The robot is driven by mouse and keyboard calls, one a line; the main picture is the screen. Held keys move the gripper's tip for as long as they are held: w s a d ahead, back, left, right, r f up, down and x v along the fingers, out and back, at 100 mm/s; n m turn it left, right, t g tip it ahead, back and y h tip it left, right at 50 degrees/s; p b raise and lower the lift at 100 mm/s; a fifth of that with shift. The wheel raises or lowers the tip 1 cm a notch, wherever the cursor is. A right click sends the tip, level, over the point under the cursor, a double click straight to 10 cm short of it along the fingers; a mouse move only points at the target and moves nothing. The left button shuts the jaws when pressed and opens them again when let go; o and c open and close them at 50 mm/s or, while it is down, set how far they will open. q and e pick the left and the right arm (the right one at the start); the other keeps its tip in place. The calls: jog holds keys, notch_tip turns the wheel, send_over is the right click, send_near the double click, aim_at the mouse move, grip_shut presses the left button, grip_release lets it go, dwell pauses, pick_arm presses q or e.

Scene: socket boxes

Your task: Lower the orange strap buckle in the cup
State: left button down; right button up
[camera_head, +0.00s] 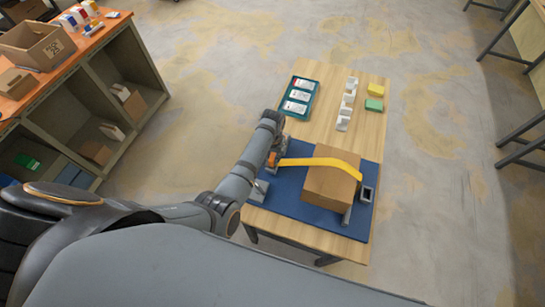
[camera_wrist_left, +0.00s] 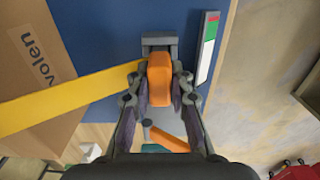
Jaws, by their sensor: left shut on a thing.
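My left gripper (camera_head: 273,160) is shut on the orange strap buckle (camera_wrist_left: 159,80), which sits between the two fingers in the left wrist view. A yellow strap (camera_head: 325,162) runs from the buckle across the top of a cardboard box (camera_head: 331,187). A dark grey, open-topped holder (camera_head: 367,193) stands at the box's right side, near the strap's other end. In the wrist view a grey block (camera_wrist_left: 160,40) shows just beyond the buckle; I cannot tell whether it is the cup or whether the buckle touches it. My right gripper is not in view.
The box stands on a blue mat (camera_head: 295,203) on a wooden table (camera_head: 330,120). Farther back are a teal tray (camera_head: 299,97), several white holders (camera_head: 347,99) and a green-and-yellow block (camera_head: 374,98). A shelf unit (camera_head: 70,95) stands at the left.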

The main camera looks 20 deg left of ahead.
pick_arm(q)
jog(key=shift+f, duration=0.3)
jog(key=c, duration=1.1)
grip_release()
jog(key=shift+r, duration=0.15)
notch_tip(320, 180, up, 7)
jog(key=shift+r, duration=0.1)
